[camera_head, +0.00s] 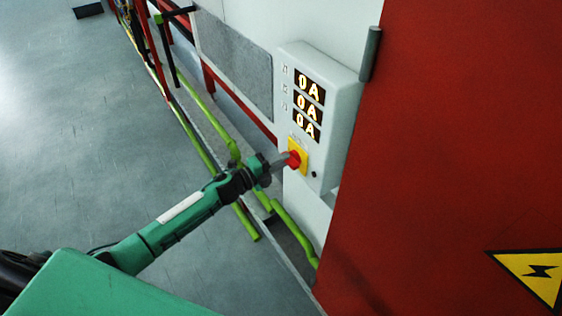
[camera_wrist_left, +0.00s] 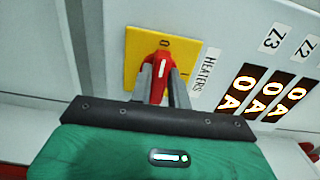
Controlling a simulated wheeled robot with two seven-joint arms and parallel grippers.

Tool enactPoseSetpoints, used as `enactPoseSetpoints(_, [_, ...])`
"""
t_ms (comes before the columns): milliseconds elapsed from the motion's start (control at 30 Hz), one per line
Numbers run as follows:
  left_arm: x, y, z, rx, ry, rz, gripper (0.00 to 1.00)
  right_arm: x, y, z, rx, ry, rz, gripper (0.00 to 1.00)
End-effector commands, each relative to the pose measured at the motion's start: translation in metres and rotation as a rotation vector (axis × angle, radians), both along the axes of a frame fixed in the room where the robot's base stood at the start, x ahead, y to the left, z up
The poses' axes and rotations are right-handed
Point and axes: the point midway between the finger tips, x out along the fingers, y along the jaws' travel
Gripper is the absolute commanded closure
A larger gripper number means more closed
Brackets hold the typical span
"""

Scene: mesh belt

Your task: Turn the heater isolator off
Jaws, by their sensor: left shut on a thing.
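The heater isolator is a red rotary knob (camera_head: 294,158) on a yellow plate (camera_head: 303,150), low on a pale grey control box (camera_head: 328,150). In the left wrist view, the knob (camera_wrist_left: 160,66) has a white line pointing up towards the "0" on the yellow plate (camera_wrist_left: 138,45). An "I" mark sits to its right, beside a HEATERS label (camera_wrist_left: 205,80). My left gripper (camera_head: 284,161) is shut on the knob, with one finger on each side, as the left wrist view also shows (camera_wrist_left: 161,85). My right gripper is not in view.
Several lit displays (camera_head: 308,103) on the box read 0A. A red panel (camera_head: 450,130) with a yellow electrical warning sign (camera_head: 535,272) stands at right. Green pipes (camera_head: 202,150) run along the machine's base. Open grey floor (camera_head: 80,130) lies at left.

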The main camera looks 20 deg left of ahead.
Motion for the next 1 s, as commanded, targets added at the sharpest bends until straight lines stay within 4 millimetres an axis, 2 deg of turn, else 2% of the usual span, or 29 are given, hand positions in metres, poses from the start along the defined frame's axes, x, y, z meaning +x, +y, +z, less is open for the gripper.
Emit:
enactPoseSetpoints(33, [0.000, 0.001, 0.000, -0.001, 0.002, 0.002, 0.80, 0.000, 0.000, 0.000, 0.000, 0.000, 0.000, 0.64])
enactPoseSetpoints(133, [0.000, 0.001, 0.000, -0.001, 0.002, 0.002, 0.60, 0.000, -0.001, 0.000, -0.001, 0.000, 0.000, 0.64])
enactPoseSetpoints(433, [-0.001, 0.001, -0.001, 0.000, 0.001, 0.001, 0.60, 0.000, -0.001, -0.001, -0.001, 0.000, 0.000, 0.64])
enactPoseSetpoints(567, [-0.008, 0.007, -0.003, 0.001, 0.002, 0.001, 0.60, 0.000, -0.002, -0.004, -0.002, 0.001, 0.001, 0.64])
enactPoseSetpoints(1000, [-0.073, 0.057, -0.005, 0.001, 0.003, 0.001, 0.60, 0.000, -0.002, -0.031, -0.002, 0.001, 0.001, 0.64])
